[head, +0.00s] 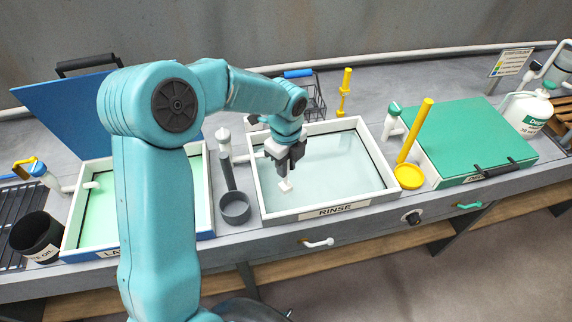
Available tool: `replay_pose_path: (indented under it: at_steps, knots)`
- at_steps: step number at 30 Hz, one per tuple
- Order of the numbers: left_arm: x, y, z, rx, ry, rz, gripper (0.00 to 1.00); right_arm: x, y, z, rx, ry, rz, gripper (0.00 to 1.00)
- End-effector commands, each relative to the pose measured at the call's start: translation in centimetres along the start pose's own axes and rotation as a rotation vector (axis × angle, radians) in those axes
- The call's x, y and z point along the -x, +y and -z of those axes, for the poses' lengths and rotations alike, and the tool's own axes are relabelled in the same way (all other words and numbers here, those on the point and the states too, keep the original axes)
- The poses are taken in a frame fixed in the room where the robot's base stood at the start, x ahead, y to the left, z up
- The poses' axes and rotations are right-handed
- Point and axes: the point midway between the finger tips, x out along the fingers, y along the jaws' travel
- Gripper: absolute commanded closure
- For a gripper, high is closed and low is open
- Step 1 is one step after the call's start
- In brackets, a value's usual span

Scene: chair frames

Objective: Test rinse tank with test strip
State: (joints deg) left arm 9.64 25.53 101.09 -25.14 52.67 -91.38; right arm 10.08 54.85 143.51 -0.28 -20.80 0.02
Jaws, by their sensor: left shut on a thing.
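The rinse tank (371,204) is an open white-rimmed basin with pale clear liquid, labelled RINSE on its front edge. My left gripper (286,180) is over the left part of the tank, pointing down. It is shut on a small white piece, which looks like the test strip (286,186), at or just above the liquid; I cannot tell whether it touches. My left arm comes in from the lower left and hides part of the left tank. My right gripper is not in view.
A green-liquid tank (100,205) with a raised blue lid (60,105) stands left. A grey cup (235,208), yellow dipper (409,176), green-lidded tank (470,140), black bin (36,236), wire basket (313,95) and white jug (527,113) surround the rinse tank.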

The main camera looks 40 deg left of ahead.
Motion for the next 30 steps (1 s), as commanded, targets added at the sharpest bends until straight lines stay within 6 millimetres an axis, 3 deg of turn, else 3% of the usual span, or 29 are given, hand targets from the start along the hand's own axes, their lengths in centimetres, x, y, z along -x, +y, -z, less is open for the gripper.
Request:
replay_pose_path:
  at_steps: [1, 18, 30]
  knots:
    - [1.1, 0.0, 0.0, 0.000, 0.000, 0.001, 1.00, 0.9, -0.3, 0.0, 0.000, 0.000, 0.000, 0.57]
    - [7.2, 0.0, 0.0, 0.000, 0.000, 0.001, 1.00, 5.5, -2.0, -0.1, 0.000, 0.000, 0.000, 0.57]
    - [7.6, 0.0, 0.0, 0.000, 0.000, 0.001, 1.00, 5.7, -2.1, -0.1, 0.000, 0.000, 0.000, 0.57]
